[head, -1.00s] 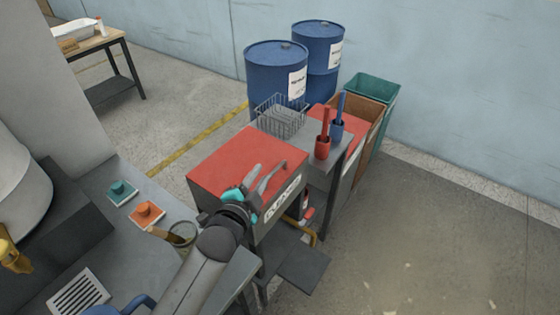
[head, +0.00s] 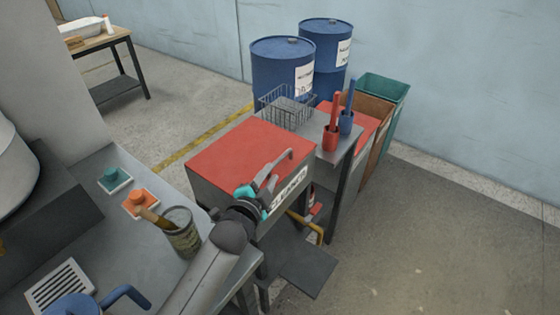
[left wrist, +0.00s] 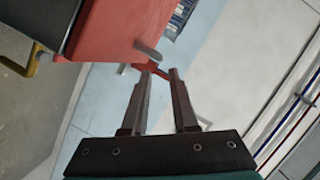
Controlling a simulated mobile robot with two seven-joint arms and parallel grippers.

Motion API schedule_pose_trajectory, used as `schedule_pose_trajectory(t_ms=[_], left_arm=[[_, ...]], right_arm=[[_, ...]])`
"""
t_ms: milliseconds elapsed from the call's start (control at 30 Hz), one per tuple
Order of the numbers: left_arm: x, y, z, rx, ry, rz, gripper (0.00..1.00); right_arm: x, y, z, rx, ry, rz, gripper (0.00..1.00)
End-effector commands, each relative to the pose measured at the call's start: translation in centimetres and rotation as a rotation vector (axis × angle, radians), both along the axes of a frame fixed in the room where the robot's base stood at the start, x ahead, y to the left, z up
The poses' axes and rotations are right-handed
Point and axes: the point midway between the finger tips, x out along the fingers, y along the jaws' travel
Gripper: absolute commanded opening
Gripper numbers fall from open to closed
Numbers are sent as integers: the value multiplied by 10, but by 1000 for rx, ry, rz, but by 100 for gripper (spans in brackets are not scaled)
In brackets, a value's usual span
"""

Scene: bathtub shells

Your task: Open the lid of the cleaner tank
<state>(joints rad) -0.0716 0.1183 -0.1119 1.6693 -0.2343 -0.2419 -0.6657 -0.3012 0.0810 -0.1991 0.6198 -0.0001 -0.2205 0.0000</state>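The cleaner tank (head: 229,190) is a grey box with a label on its front and a flat red lid (head: 238,148), which lies shut. A grey handle shows at the lid's front edge in the left wrist view (left wrist: 148,50). My left gripper (head: 268,180) is at the tank's front edge in the head view and overlaps the handle there. In the left wrist view its two fingers (left wrist: 162,72) stand apart with a narrow gap and nothing clearly between them. The handle appears just past the left fingertip; I cannot tell if they touch. My right gripper is out of view.
A side table with a wire basket (head: 287,108), a red cup (head: 330,140) and a blue cup (head: 346,122) stands behind the tank. Blue drums (head: 283,68) are at the back. The floor at right is clear.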

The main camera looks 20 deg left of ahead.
Motion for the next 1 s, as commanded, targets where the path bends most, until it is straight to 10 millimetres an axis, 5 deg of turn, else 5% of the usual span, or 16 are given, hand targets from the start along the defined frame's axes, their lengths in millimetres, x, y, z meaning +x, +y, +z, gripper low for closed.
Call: schedule_pose_trajectory(t_ms=[500,1000], left_arm=[[74,-3,-18,0,0,0,27],[87,-4,-19,0,0,0,27]], right_arm=[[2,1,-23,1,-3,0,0],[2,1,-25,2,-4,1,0]])
